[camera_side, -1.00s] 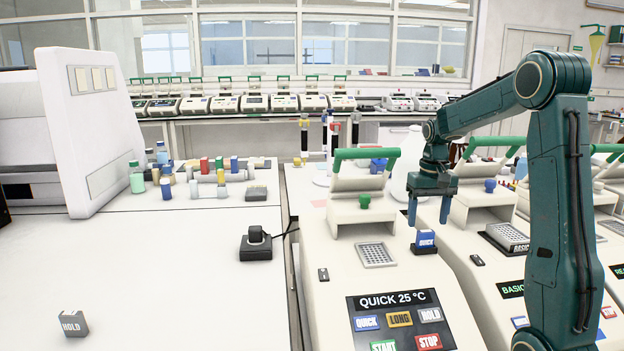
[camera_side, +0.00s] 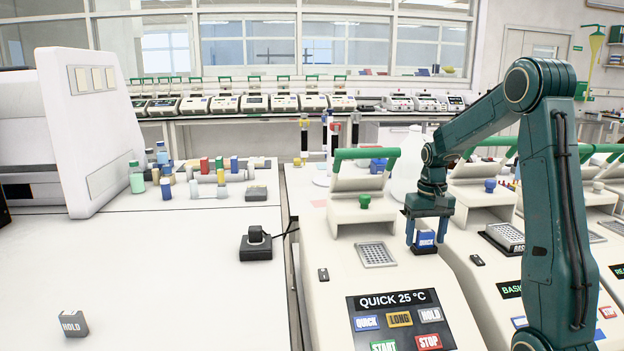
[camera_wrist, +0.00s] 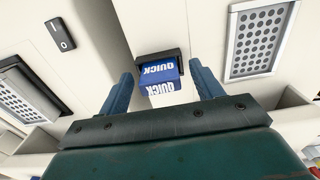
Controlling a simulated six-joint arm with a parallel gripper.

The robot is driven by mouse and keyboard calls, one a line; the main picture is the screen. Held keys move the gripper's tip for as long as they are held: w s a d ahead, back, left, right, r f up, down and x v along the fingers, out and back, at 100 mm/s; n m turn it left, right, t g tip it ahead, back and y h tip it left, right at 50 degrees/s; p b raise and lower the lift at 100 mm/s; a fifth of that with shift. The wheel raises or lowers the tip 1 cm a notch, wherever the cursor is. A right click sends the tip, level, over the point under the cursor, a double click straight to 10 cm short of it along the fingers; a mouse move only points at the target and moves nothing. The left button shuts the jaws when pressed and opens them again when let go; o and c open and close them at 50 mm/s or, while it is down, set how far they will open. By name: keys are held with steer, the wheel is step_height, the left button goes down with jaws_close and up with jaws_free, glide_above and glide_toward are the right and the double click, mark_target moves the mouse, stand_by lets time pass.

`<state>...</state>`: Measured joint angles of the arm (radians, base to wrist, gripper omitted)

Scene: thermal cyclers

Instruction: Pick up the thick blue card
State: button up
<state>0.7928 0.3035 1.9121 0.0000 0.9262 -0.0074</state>
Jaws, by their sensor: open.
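The thick blue card (camera_side: 425,238), marked QUICK, stands upright in a small black holder (camera_side: 424,250) on top of the nearest thermal cycler (camera_side: 330,300). My gripper (camera_side: 426,243) is around the card, one finger on each side, open. In the wrist view the card (camera_wrist: 159,71) lies between the two blue fingertips of my gripper (camera_wrist: 158,82), with a gap on both sides. The black holder shows at the card's far edge in that view.
The cycler's sample block (camera_side: 376,255) is left of the card, below its raised lid with a green handle (camera_side: 367,154). A second cycler's block (camera_side: 507,236) is to the right. A grey HOLD block (camera_side: 73,323) lies on the white bench.

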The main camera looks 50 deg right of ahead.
mark_target(426, 231)
steer(key=c, duration=1.1)
steer(key=shift+o, duration=0.2)
steer(key=shift+r, duration=0.2)
step_height(426, 231, up, 20)
steer(key=shift+f, duration=0.15)
stand_by(0.3)
